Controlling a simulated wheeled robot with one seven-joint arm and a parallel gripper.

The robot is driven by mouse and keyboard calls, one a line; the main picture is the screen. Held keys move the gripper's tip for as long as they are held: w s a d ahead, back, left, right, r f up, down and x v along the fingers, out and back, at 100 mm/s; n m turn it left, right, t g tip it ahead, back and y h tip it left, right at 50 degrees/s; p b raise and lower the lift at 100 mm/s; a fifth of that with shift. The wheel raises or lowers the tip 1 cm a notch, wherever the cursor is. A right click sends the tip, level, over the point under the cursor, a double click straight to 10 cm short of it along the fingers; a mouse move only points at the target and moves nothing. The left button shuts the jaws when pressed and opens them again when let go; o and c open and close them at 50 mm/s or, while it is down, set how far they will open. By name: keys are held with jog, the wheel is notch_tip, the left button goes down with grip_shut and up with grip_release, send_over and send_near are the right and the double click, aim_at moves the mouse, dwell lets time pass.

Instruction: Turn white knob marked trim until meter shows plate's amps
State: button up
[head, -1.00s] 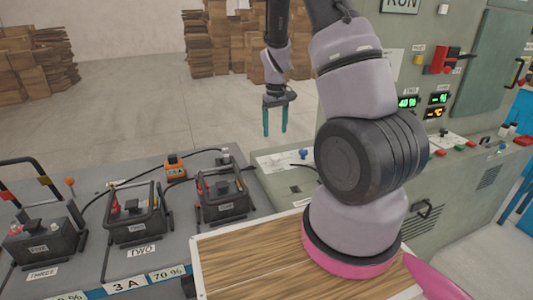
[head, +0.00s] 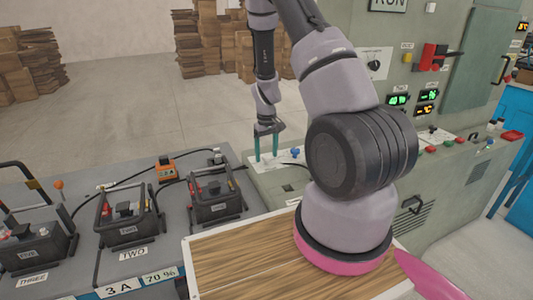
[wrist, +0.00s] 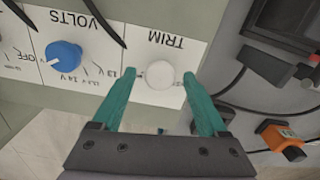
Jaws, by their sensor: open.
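The white trim knob (wrist: 160,75) sits on a white panel under the word TRIM, which appears upside down in the wrist view. My gripper (wrist: 160,85) is open, with one teal finger on each side of the knob in that view. I cannot tell whether the fingers touch it. In the head view my gripper (head: 266,148) hangs over the left end of the console top. The plate reading 3 A (head: 119,287) is on the battery bench's front edge. The meter's amps reading is not legible; small green and orange displays (head: 398,100) show on the cabinet.
A blue VOLTS knob (wrist: 64,55) is beside the trim knob; it also shows in the head view (head: 295,153). Black-framed batteries (head: 128,215) with cables and an orange device (head: 166,170) stand on the bench at left. A wooden top (head: 240,262) is in front.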

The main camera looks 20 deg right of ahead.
aim_at(267, 155)
grip_shut()
jog(key=shift+m, duration=1.9)
grip_release()
notch_tip(267, 155, up, 11)
